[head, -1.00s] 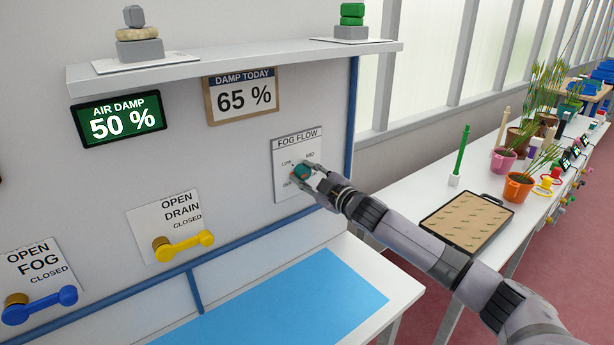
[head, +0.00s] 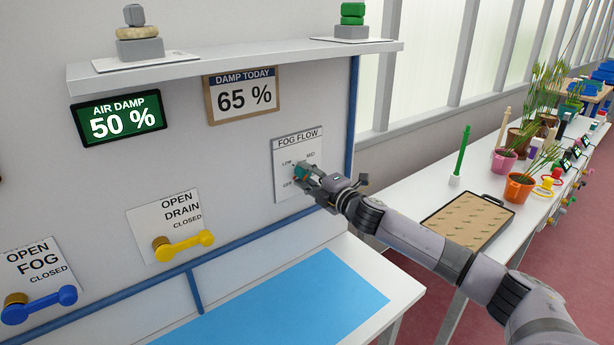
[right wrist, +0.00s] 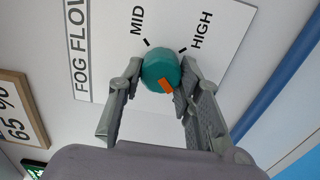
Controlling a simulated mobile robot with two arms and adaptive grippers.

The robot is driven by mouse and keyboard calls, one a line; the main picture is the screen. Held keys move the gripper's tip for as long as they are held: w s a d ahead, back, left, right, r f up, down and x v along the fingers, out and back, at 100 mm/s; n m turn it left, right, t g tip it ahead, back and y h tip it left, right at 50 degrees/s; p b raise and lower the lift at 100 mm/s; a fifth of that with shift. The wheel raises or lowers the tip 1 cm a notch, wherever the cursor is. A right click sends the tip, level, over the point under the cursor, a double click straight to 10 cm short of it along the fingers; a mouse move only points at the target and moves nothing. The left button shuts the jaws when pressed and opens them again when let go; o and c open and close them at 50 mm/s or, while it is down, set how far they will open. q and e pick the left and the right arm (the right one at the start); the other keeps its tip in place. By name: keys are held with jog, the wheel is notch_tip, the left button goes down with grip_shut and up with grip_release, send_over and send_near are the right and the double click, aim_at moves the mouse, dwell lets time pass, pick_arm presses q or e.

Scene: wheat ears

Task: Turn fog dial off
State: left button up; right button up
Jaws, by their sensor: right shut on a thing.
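The fog dial is a teal round knob (head: 301,173) on the white FOG FLOW plate (head: 284,150) on the wall panel. In the right wrist view the knob (right wrist: 160,68) has an orange mark on its lower edge, on the side away from the printed MID and HIGH. Other labels are hidden there; LOW and MID show small in the head view. My right gripper (right wrist: 158,80) has its two fingers against opposite sides of the knob, shut on it. It partly covers the knob in the head view (head: 304,178). My left gripper is not in view.
A yellow OPEN DRAIN handle (head: 186,245) and a blue OPEN FOG handle (head: 42,303) sit to the left. The AIR DAMP display (head: 120,118) reads 50 %. A shelf (head: 240,64) juts out above the plate. A blue mat (head: 290,300) lies clear below.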

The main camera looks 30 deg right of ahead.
dwell(0.5)
jog(key=o, duration=1.1)
jog(key=shift+o, duration=0.2)
jog(key=s, duration=1.2)
jog(key=shift+d, duration=0.45)
jog(key=shift+f, duration=0.15)
